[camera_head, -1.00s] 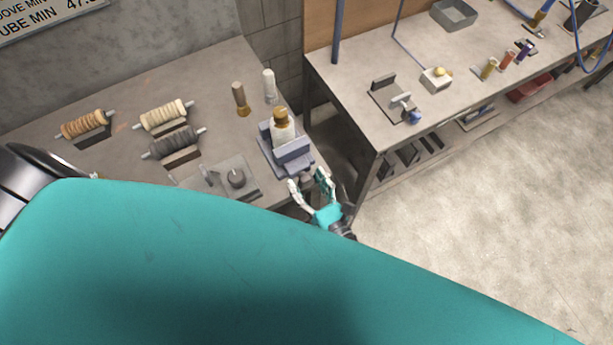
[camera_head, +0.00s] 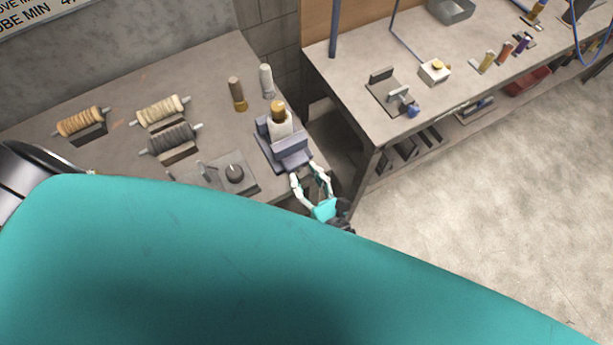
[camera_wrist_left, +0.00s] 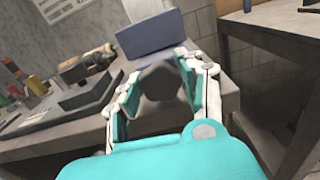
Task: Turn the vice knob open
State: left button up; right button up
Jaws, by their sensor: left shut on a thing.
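The slate-blue vice (camera_head: 291,151) stands at the right front corner of the left bench. It holds an upright white piece with an amber top (camera_head: 279,116). Its knob is a dark, faceted block (camera_wrist_left: 159,82) on the side facing my left gripper, partly hidden by the fingers. My left gripper (camera_head: 306,174) has teal and white fingers on both sides of the knob and is shut on it. In the left wrist view the gripper (camera_wrist_left: 158,84) shows the knob between its pads, with the vice body (camera_wrist_left: 150,33) behind. My right gripper is not in view.
Several wound spools (camera_head: 170,138) and a grey plate with a round dark piece (camera_head: 234,174) lie on the left bench. Two upright handles (camera_head: 237,92) stand behind the vice. A second bench (camera_head: 345,70) is to the right, past a gap.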

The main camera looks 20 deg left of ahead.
aim_at(305, 175)
pick_arm(q)
jog(key=n+b, duration=0.1)
jog(key=n, duration=0.3)
jog(key=shift+a+n, duration=0.1)
jog(key=shift+n, duration=0.3)
jog(key=shift+r, duration=0.1)
jog(key=o, duration=1.2)
jog(key=shift+c, duration=0.2)
notch_tip(305, 175, up, 10)
jog(key=shift+f, duration=0.1)
